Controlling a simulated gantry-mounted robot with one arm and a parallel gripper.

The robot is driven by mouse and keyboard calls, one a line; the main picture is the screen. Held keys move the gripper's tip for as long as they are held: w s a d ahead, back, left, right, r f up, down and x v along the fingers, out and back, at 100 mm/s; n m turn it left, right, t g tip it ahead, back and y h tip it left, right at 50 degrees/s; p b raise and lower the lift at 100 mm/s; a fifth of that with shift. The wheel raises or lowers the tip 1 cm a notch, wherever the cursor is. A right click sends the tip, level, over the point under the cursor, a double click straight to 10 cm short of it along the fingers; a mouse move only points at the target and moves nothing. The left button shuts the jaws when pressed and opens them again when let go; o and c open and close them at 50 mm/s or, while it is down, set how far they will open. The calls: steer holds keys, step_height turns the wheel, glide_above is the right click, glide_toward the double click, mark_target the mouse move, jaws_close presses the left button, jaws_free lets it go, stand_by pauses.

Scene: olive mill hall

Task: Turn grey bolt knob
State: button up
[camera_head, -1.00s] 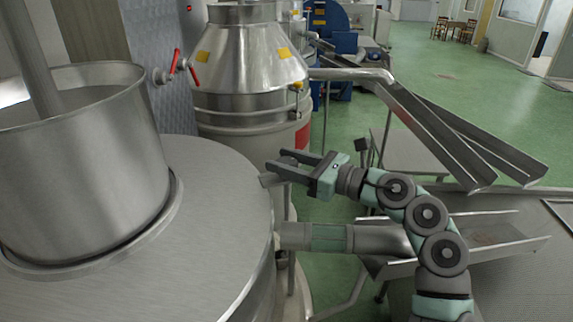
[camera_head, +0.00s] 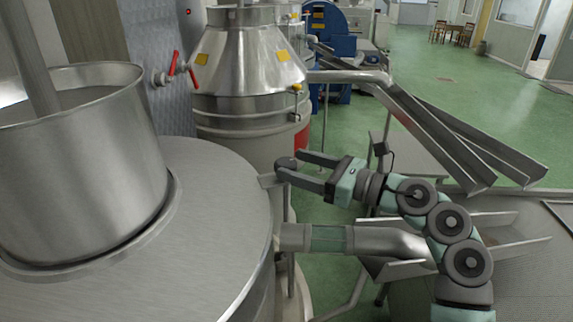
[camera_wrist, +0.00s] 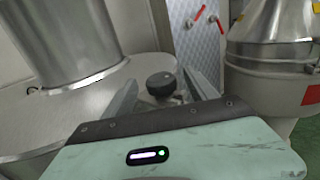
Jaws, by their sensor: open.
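The grey bolt knob (camera_head: 286,163) is a dark round knob on a small metal bracket at the right rim of the large steel vessel. In the wrist view the knob (camera_wrist: 161,84) shows between the two fingers, with clear gaps on both sides. My gripper (camera_head: 288,165) is open, coming in from the right. In the head view its fingertips lie close to the knob, one behind it and one in front. Whether a finger touches the knob cannot be told there. The gripper (camera_wrist: 161,79) holds nothing.
The broad vessel lid (camera_head: 215,200) carries a steel hopper (camera_head: 85,170) on the left. A cone-topped steel tank (camera_head: 250,60) stands behind. A steel pipe with a clear section (camera_head: 328,238) runs below my gripper. Red-handled valves (camera_head: 184,62) sit on the back panel. Chutes (camera_head: 440,130) stand right.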

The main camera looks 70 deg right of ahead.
steer(key=s+b, duration=0.1)
steer(key=s, duration=0.6)
steer(key=shift+a, duration=0.3)
steer(key=shift+s, duration=0.2)
